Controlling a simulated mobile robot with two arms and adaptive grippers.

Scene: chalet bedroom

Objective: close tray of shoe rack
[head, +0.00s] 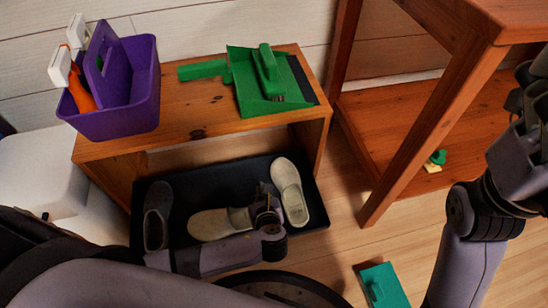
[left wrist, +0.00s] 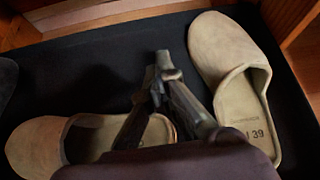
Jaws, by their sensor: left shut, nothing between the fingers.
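The wooden shoe rack (head: 205,120) stands against the wall. Its black tray (head: 208,184) sticks out from the rack's lower opening and holds footwear. A dark shoe (head: 158,215) lies at the left, one beige slipper (head: 215,224) lies sideways in the middle, and another (head: 289,190) lies at the right. My left gripper (head: 265,192) is shut and empty, over the tray between the two beige slippers. In the left wrist view its fingertips (left wrist: 161,62) are together above the black tray floor (left wrist: 95,72). My right gripper (head: 530,110) is partly cut off at the right edge; its fingertips do not show clearly.
On the rack stand a purple caddy (head: 122,105) and a green dustpan with brush (head: 265,85). A wooden table (head: 440,110) with a lower shelf is at the right. A green dustpan-like object (head: 384,286) lies on the floor. A white bin (head: 40,170) is at the left.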

